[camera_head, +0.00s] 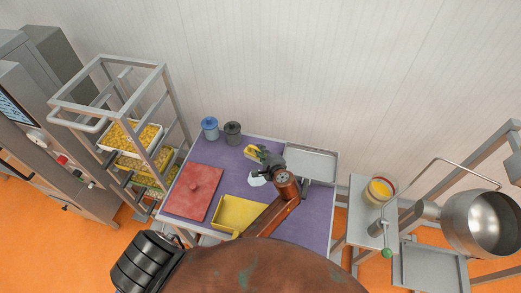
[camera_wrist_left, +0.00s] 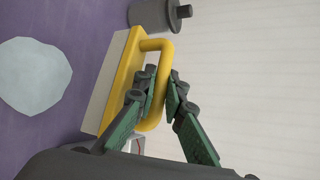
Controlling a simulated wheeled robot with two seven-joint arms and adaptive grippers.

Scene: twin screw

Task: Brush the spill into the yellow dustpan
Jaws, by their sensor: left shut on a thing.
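The brush (camera_head: 251,151) is yellow, with a loop handle; its pale bristles show in the left wrist view (camera_wrist_left: 104,92). My left gripper (camera_head: 267,157) is shut on the brush handle, its green-padded fingers (camera_wrist_left: 160,98) on either side of the bar. The spill (camera_head: 257,179) is a pale, rounded patch on the purple tabletop, apart from the brush; it also shows at the left of the left wrist view (camera_wrist_left: 34,76). The yellow dustpan (camera_head: 238,213) lies nearer me, partly covered by my arm. I cannot tell whether the bristles touch the table. My right gripper is out of view.
A red board (camera_head: 193,192) lies on the table's left side. A blue canister (camera_head: 210,129) and a dark grey canister (camera_head: 232,133) stand at the back. A metal tray (camera_head: 312,163) is right of my gripper. Purple tabletop is bare between board and spill.

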